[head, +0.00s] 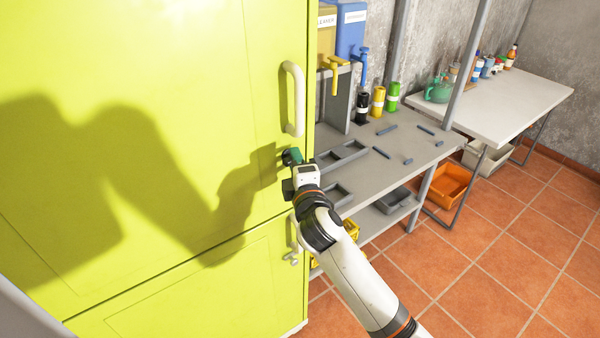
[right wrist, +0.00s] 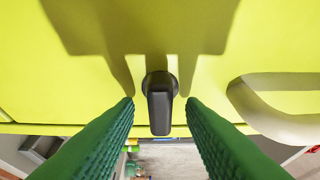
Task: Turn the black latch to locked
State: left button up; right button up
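The black latch (right wrist: 158,105) sits on the yellow-green cabinet door (head: 150,130). In the right wrist view it has a round base, and its lever points down the picture toward the door's edge. My right gripper (right wrist: 160,103) is open, with one green finger on each side of the latch and a visible gap to both. In the head view my right gripper (head: 291,157) is at the door's right edge, just below the upper pale handle (head: 298,100). There the latch is hidden or too small to tell. My left gripper is not in view.
The pale handle is close beside the right finger in the wrist view (right wrist: 270,110). A lower handle (head: 294,235) is below my gripper. A grey bench (head: 400,148) with trays and bottles stands right of the cabinet. The tiled floor (head: 490,250) at right is clear.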

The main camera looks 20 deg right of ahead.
jog(key=s+a+b, duration=0.1)
jog(key=s+b, duration=0.1)
jog(key=s, duration=0.9)
jog(key=shift+s, duration=0.35)
jog(key=shift+f, duration=0.1)
notch_tip(320, 180, down, 22)
jog(key=w+m+g+y, duration=0.1)
jog(key=w+m+g, duration=0.1)
jog(key=g, duration=0.3)
jog(key=s+d+f+m+g, duration=0.1)
jog(key=s+f+m+g, duration=0.15)
jog(key=f, duration=0.65)
jog(key=s+f+m+g, duration=0.1)
jog(key=s+f, duration=0.3)
jog(key=f, duration=0.5)
jog(key=s+d+f+m+g+b, duration=0.1)
jog(key=s+d+f+m+g, duration=0.15)
jog(key=s+f, duration=0.65)
jog(key=s+d+f+m+g, duration=0.1)
jog(key=s+f+m+g, duration=0.15)
jog(key=s+f, duration=0.7)
jog(key=s+d+f+m+g, duration=0.1)
jog(key=s+f+m, duration=0.1)
jog(key=s, duration=0.7)
jog(key=s+d+f+m+g, duration=0.1)
jog(key=s+f, duration=0.4)
jog(key=s, duration=0.5)
jog(key=shift+m+g+y, duration=0.3)
jog(key=shift+m+g, duration=0.15)
jog(key=shift+g, duration=0.3)
